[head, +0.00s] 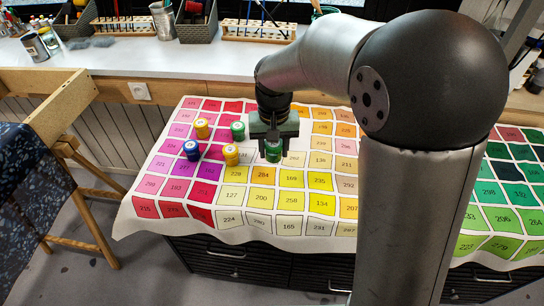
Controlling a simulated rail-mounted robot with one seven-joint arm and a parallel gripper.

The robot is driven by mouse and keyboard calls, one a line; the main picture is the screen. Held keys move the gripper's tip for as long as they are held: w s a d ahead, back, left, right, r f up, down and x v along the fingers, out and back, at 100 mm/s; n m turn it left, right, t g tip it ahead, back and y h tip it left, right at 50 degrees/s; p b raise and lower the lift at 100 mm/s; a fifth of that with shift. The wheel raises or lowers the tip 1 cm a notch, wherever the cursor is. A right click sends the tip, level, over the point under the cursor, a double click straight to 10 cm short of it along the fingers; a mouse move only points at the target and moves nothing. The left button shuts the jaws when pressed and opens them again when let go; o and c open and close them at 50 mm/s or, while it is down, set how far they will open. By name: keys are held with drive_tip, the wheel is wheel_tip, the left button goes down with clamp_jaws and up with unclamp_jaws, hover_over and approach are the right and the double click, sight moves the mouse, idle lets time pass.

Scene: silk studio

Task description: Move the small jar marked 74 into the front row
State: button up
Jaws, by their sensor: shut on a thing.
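My gripper (273,140) points down over the cloth and is shut on a small green jar (273,156). The held jar is low over the pale squares; I cannot tell whether it touches the cloth. Another green jar (238,131) stands to the left of my gripper. Two yellow jars stand farther left, one at the back (201,128) and one in front (231,155). A blue jar (192,151) stands left of the front yellow one. The numbers on the jar lids are too small to read.
The cloth of numbered colour squares (258,222) covers a dark drawer cabinet (235,262). Its front squares are clear of jars. A white counter (150,58) with brush racks and pots runs behind.

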drive_tip(key=w+f, duration=0.2)
drive_tip(key=f, duration=0.1)
drive_tip(key=w+f, duration=0.3)
drive_tip(key=shift+w+a, duration=0.1)
drive_tip(key=shift+a, duration=0.05)
drive_tip(key=shift+f, duration=1.55)
drive_tip(key=shift+f, duration=0.2)
drive_tip(key=o, duration=1)
